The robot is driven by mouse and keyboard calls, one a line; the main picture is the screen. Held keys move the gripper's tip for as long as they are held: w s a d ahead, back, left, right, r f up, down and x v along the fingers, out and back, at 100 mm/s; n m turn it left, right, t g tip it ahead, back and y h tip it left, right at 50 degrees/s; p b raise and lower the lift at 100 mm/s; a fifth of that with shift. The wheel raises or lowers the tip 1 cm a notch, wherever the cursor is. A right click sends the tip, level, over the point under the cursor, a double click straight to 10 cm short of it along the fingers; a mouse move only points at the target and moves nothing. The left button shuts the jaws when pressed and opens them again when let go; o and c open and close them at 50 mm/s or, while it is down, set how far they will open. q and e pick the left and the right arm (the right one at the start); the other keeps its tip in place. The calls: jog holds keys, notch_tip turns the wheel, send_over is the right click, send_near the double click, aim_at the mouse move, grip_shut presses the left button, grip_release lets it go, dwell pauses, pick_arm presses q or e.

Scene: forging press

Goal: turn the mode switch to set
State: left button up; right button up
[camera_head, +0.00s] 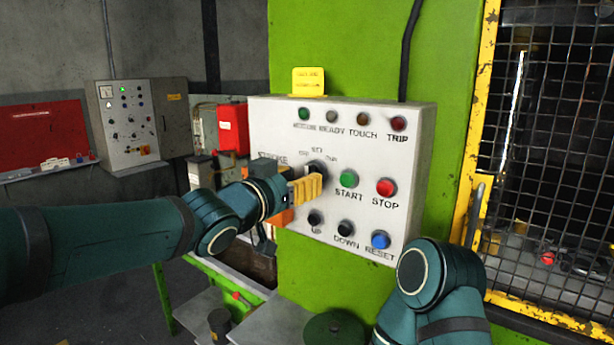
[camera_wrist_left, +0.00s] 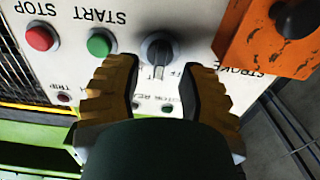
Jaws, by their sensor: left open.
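The mode switch is a black rotary knob (camera_head: 318,169) on the white control panel (camera_head: 270,122), left of the green START button. Small labels sit around it, hard to read. My left gripper (camera_head: 308,188), with yellow ribbed fingers, is at the knob and partly covers it in the head view. In the left wrist view, which shows the panel upside down, the knob (camera_wrist_left: 159,50) lies between and just beyond the open fingertips (camera_wrist_left: 157,72). Its pale mark points toward the lamp row. I cannot tell whether a finger touches it. My right gripper is out of view.
Close by are the green START button (camera_head: 348,178), red STOP button (camera_head: 386,187) and blue RESET button (camera_head: 381,240). An orange box (camera_wrist_left: 270,35) is beside the knob in the wrist view. A mesh guard (camera_head: 555,130) stands at the right.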

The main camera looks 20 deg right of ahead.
pick_arm(q)
jog(key=v, duration=0.9)
jog(key=shift+d, duration=0.1)
jog(key=w+a+f+n+g+y, duration=0.1)
jog(key=a+f+n+y, duration=0.15)
jog(key=f, duration=0.95)
jog(key=w+a+f+n+g+y, duration=0.1)
jog(key=a+f+n+y, duration=0.15)
jog(key=f, duration=0.85)
jog(key=w+a+f+n+g+y, duration=0.1)
jog(key=a+f+n+y, duration=0.2)
jog(key=f, duration=0.9)
jog(key=s+a+f+n+g+y, duration=0.1)
jog(key=s+a+f+n+g, duration=0.1)
jog(key=s+f, duration=0.7)
jog(key=s+a+f+n+g+y, duration=0.1)
jog(key=s+a+f+g, duration=0.3)
jog(key=f, duration=0.9)
jog(key=s+a+n, duration=0.1)
jog(key=s+a, duration=0.2)
jog(key=s, duration=0.2)
jog(key=shift+s+a+f, duration=0.25)
jog(key=shift+s+a, duration=0.05)
jog(key=shift+s, duration=0.05)
